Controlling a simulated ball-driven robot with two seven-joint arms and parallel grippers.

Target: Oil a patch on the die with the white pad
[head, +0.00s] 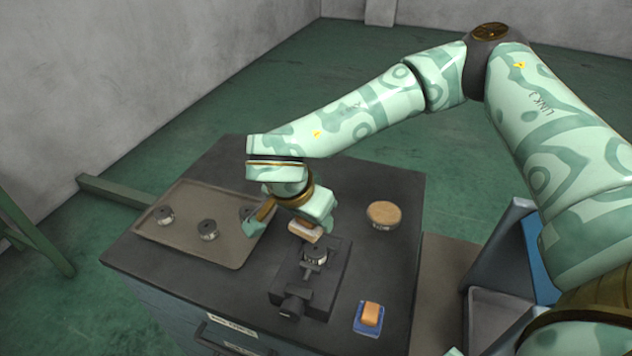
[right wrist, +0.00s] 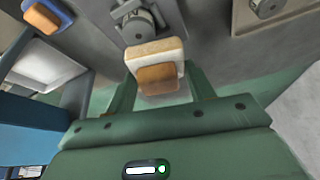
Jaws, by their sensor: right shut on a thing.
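The die (head: 315,253) is a short dark-topped cylinder with a pale label, upright in a black vise (head: 296,292) on the bench. It also shows in the right wrist view (right wrist: 138,25). My right gripper (head: 304,225) is shut on the white pad (head: 304,232) by its tan block handle (right wrist: 160,79). The pad's white face (right wrist: 156,50) points toward the die in the right wrist view. In the head view the pad is just behind and left of the die. I cannot tell whether they touch. My left gripper is out of view.
A tray (head: 224,255) with several similar cylinders lies at the left of the dark bench (head: 160,268). A round labelled tub (head: 383,213) stands right of the vise. An orange block (head: 371,313) sits on a blue base (head: 360,325) at the front right.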

